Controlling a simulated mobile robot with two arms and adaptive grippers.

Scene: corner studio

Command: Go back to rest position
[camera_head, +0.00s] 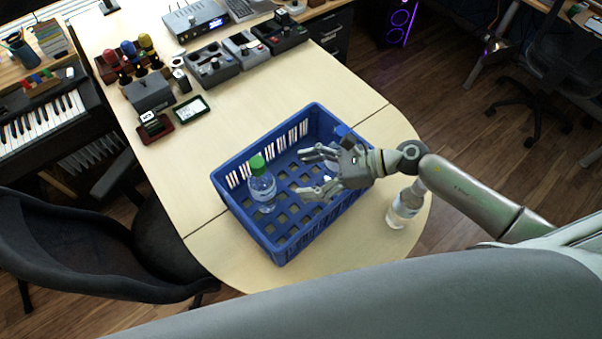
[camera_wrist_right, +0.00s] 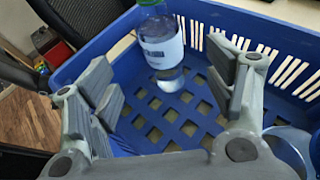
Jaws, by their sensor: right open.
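My right gripper (camera_head: 312,174) is open and empty over the right part of the blue crate (camera_head: 285,245). In the right wrist view its fingers (camera_wrist_right: 165,95) are spread wide, with the crate floor below. A clear bottle with a green cap (camera_head: 263,185) stands upright inside the crate, to the left of the gripper. In the right wrist view this bottle (camera_wrist_right: 160,45) is beyond the fingers, apart from them, its top cut off. My left gripper is not in view.
A second clear bottle (camera_head: 403,206) stands on the table right of the crate, partly behind my right arm. Electronic devices (camera_head: 212,66) line the table (camera_head: 215,130) farther back. A black chair (camera_head: 75,250) stands at left. Bare tabletop lies between the devices and crate.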

